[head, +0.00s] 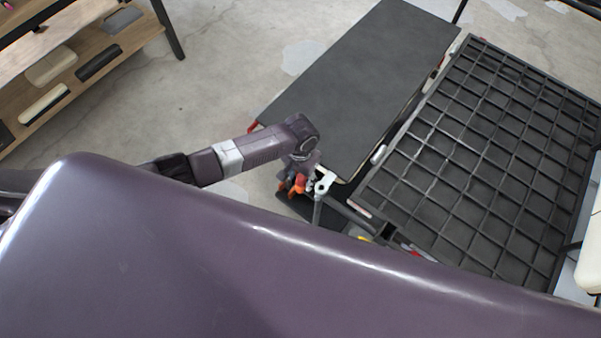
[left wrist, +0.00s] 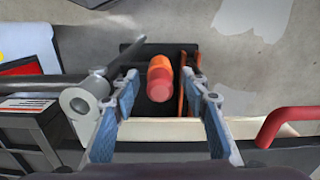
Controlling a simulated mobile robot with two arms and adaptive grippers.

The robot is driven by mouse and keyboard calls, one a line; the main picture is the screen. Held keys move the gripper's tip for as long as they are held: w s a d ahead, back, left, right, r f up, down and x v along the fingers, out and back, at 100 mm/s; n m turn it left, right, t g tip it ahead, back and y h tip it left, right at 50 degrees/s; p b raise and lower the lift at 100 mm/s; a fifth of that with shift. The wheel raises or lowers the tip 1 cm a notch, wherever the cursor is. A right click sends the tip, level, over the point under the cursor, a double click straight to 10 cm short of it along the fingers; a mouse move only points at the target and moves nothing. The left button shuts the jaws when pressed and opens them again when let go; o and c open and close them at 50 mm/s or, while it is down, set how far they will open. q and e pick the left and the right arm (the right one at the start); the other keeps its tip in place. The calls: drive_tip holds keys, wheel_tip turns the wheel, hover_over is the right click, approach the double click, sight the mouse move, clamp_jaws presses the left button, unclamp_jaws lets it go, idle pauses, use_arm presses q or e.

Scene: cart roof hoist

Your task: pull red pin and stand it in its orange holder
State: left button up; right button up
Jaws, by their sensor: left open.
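A red, round-ended piece that looks like the red pin (left wrist: 159,91) shows in the left wrist view, end-on to the camera. An orange round part (left wrist: 158,64), which looks like the orange holder, shows right behind it. They overlap in the picture, and I cannot tell how deep the pin sits in it. My left gripper (left wrist: 160,78) is open, with one finger on each side of the red piece and a gap on both sides. In the head view my left gripper (head: 302,168) is beside the cart's near corner, with red-orange parts (head: 298,185) just below it.
A dark flat panel (head: 365,75) and a black grid deck (head: 480,150) lie to the right in the head view. A grey metal post (left wrist: 85,98) stands close left of the fingers. A red bar (left wrist: 290,120) is at the right. A wooden shelf (head: 85,60) stands far left, with open floor between.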

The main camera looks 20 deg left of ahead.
use_arm(q)
wheel_tip(320, 180, up, 12)
idle(0.5)
